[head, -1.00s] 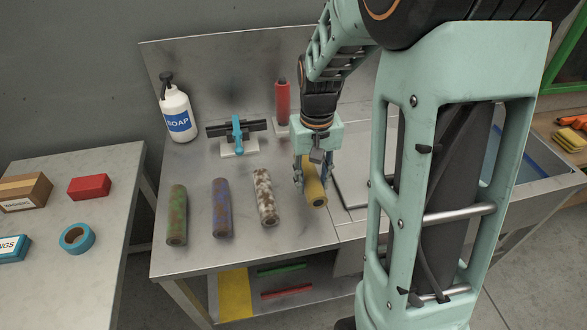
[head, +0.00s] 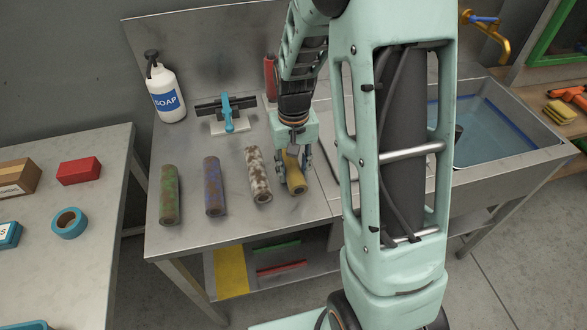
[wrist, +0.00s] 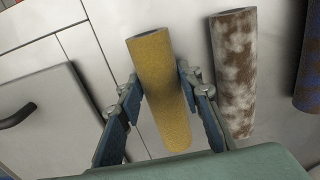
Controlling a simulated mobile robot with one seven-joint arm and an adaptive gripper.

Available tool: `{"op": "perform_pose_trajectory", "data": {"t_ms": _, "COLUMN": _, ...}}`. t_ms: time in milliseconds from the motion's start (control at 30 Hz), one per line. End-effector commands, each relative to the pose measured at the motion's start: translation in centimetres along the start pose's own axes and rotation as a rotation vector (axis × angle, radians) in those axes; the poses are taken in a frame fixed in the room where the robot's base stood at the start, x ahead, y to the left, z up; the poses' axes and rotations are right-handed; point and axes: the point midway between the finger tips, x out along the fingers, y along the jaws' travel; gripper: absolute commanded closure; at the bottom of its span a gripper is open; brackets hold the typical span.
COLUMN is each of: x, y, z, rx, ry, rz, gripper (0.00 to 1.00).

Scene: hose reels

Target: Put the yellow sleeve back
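The yellow sleeve (head: 297,178) is a plain tube at the right end of a row of sleeves on the metal counter. My gripper (head: 293,160) is above it, fingers pointing down. That neighbour also shows in the wrist view (wrist: 235,75). I cannot tell whether the yellow sleeve touches the counter.
A blue-speckled sleeve (head: 214,187) and a green-brown sleeve (head: 169,195) lie further left. A sink (head: 505,125) is at the right. Bare counter lies in front of the row.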

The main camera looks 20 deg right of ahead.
Motion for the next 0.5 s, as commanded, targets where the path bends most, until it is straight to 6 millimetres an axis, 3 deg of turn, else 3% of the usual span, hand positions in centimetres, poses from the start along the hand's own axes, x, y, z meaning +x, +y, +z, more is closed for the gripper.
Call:
{"op": "perform_pose_trajectory", "data": {"t_ms": 133, "x": -0.03, "y": 0.0, "z": 0.01, "rx": 0.0, "ry": 0.0, "rz": 0.0, "gripper": 0.5}}
{"op": "perform_pose_trajectory", "data": {"t_ms": 500, "x": -0.59, "y": 0.0, "z": -0.01, "rx": 0.0, "ry": 0.0, "rz": 0.0, "gripper": 0.5}}
